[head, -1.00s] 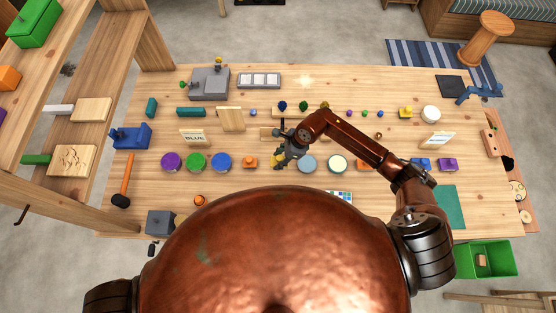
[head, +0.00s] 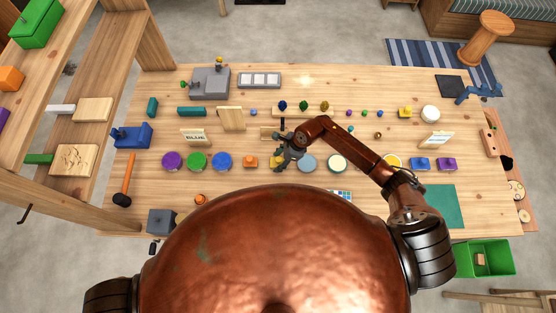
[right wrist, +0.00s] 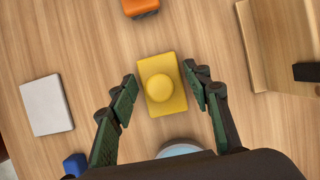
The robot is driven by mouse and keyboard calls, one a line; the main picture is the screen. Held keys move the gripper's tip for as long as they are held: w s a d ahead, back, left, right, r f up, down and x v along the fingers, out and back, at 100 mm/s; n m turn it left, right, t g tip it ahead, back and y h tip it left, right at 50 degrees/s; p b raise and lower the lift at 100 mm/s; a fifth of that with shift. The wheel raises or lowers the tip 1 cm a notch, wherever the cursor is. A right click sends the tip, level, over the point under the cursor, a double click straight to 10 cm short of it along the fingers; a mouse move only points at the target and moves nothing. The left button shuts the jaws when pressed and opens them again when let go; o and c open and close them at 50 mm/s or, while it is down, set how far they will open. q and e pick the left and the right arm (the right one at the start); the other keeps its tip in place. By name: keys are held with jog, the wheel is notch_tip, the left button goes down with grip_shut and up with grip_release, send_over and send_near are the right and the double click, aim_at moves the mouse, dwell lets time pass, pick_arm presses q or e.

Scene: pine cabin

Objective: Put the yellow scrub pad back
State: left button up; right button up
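The yellow scrub pad (right wrist: 171,103), a yellow block with a round knob on top, lies on the wooden table in the middle of the right wrist view. In the head view a little of the pad (head: 276,161) shows beside my right gripper (head: 287,158), which partly covers it. In the right wrist view my right gripper (right wrist: 161,89) is open. Its two dark green fingers stand on either side of the pad, with a visible gap on each side. How far the fingertips are above the table is hard to tell. My left gripper is not in view.
An orange block (head: 250,162) and a blue disc (head: 222,162) lie left of the pad; a pale blue disc (head: 307,163) lies just right. A wooden stand (right wrist: 257,45) is close by. Blue (head: 420,164) and purple (head: 447,164) blocks are farther right.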

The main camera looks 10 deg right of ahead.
jog(key=shift+o, duration=0.7)
jog(key=shift+r, duration=0.15)
jog(key=b+v, duration=0.1)
jog(key=v, duration=1.1)
jog(key=shift+b, duration=0.35)
jog(key=shift+r, duration=0.1)
